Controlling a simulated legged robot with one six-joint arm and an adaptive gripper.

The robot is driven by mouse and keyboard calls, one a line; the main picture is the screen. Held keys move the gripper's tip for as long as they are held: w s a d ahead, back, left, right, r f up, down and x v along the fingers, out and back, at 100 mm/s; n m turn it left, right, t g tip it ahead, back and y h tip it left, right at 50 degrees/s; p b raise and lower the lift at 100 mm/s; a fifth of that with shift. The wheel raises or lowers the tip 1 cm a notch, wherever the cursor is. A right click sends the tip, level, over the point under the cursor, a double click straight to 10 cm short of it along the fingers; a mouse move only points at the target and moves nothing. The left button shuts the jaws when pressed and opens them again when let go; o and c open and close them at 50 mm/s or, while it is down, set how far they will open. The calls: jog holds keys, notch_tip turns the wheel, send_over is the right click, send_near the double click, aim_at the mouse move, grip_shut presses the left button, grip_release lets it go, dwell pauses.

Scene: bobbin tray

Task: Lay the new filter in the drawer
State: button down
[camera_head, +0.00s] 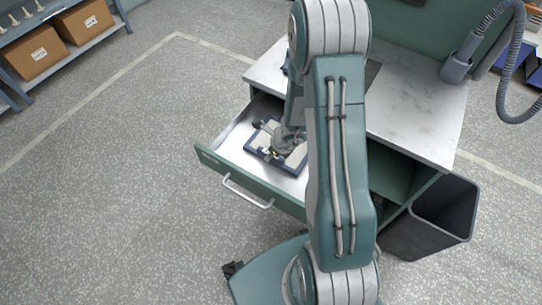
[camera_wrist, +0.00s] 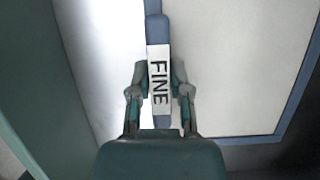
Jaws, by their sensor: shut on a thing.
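The filter (camera_head: 262,140) is a flat cream panel with a dark blue frame, inside the open drawer (camera_head: 236,181) in the head view. It also shows at the right in the wrist view (camera_wrist: 235,65). My gripper (camera_wrist: 159,78) is shut on the filter's blue edge bar, which carries a white label reading FINE. The pale drawer floor (camera_wrist: 105,55) shows left of the bar. In the head view my gripper (camera_head: 270,153) is over the filter, and my arm hides part of the drawer. I cannot tell whether the filter's underside touches the drawer floor.
The drawer juts out from a bench with a pale top (camera_head: 420,110). A dark bin (camera_head: 430,225) stands right of the bench, and a grey hose (camera_head: 505,75) hangs at upper right. Cardboard boxes (camera_head: 35,52) sit on a shelf at upper left. The left floor is clear.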

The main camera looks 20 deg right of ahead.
jog(key=c, duration=0.6)
grip_release()
jog(key=shift+d, duration=0.25)
jog(key=shift+a, duration=0.1)
jog(key=shift+r, duration=0.5)
jog(key=v, duration=1.1)
jog(key=s+a+r+n, duration=0.2)
jog(key=a+r+n, duration=0.2)
jog(key=r+n, duration=0.4)
jog(key=s+a+r+n, duration=0.3)
jog(key=a+r+n, duration=0.1)
jog(key=r+n, duration=0.4)
jog(key=s+r+n+h, duration=0.1)
jog(key=s+r+n, duration=0.1)
jog(key=s+n, duration=0.1)
jog(key=s+a+r+n+t, duration=0.1)
jog(key=s+r+n, duration=0.2)
jog(key=n, duration=0.2)
jog(key=s+r+n+t+h, duration=0.1)
jog(key=s+r+n, duration=0.2)
jog(key=n, duration=0.2)
jog(key=shift+s+a+r+h, duration=0.2)
jog(key=shift+s+r+h, duration=0.05)
jog(key=shift+s+h, duration=0.05)
